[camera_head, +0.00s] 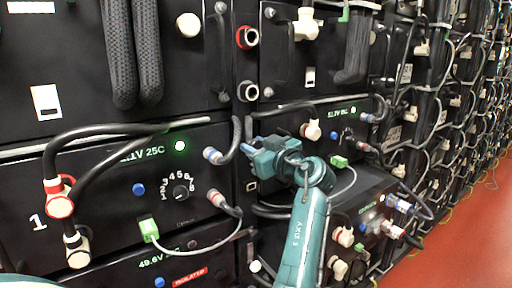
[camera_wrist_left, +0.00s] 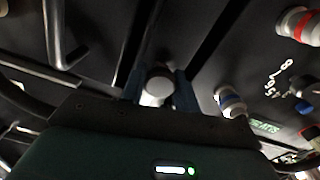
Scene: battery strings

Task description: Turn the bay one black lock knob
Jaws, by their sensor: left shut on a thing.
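Bay one (camera_head: 110,215) is the black unit at the left, marked with a white 1. My left gripper (camera_head: 245,146) is at the post along its right edge, beside the blue-ringed connector. In the left wrist view its blue fingers (camera_wrist_left: 160,92) are shut around a pale round-faced lock knob (camera_wrist_left: 157,86). The knob is hidden behind the gripper in the head view. Its coloured ring is covered, so I cannot tell whether it is the black one. My right gripper is not in view.
A blue-ringed connector (camera_head: 212,155) and a red-ringed connector (camera_head: 217,197) with cables sit just left of the gripper. A red-ringed knob (camera_head: 247,38) and a dark-ringed knob (camera_head: 248,92) stand above on the post. More racks fill the right; the red floor (camera_head: 470,240) is clear.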

